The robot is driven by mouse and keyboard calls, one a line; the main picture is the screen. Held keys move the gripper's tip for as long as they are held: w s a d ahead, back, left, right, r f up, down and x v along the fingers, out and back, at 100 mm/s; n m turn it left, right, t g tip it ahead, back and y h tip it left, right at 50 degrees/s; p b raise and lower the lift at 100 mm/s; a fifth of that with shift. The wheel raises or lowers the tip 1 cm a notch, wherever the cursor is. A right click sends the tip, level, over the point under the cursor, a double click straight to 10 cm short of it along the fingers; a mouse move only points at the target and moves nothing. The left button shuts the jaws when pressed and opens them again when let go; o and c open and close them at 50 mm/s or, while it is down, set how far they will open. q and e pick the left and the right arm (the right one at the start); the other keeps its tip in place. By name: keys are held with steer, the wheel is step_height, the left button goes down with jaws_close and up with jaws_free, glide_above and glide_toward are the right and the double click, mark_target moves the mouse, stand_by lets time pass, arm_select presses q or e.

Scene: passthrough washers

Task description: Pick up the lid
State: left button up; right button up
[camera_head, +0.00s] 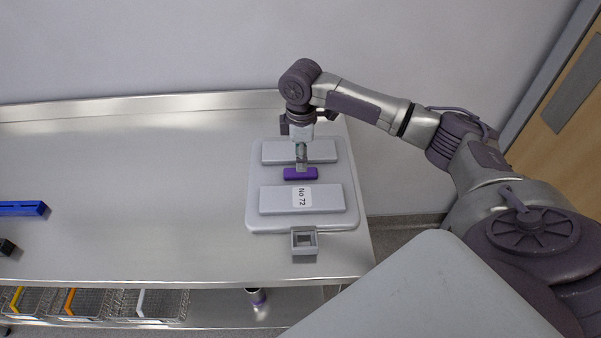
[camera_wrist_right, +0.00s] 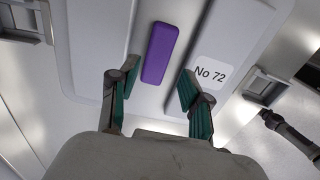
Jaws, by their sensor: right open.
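The lid (camera_head: 348,222) is a light grey plate with two raised bars, a purple handle (camera_head: 300,173) between them and a "No 72" label. It lies flat on the steel table at its right end. My right gripper (camera_head: 301,160) is above the lid, by the purple handle. In the right wrist view, the open fingers of the right gripper (camera_wrist_right: 157,88) stand on either side of the near end of the purple handle (camera_wrist_right: 160,52), with gaps on both sides. The lid (camera_wrist_right: 100,40) fills much of that view. My left gripper is not in view.
The steel table (camera_head: 130,190) is mostly clear left of the lid. A blue block (camera_head: 22,208) and a dark block (camera_head: 6,247) lie at the far left. Wire baskets (camera_head: 95,303) stand on the lower shelf. A wall (camera_head: 180,45) runs behind, and a wooden door (camera_head: 575,120) is at right.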

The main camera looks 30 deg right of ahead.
mark_target(301, 176)
steer(key=shift+f, duration=0.3)
step_height(301, 176, down, 4)
steer(key=shift+w+f+p, duration=0.1)
steer(key=shift+p, duration=0.7)
steer(key=shift+f, duration=0.35)
steer(key=shift+c, duration=0.3)
jaws_close()
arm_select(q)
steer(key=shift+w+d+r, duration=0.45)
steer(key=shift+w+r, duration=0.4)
arm_select(e)
steer(key=shift+r, duration=0.1)
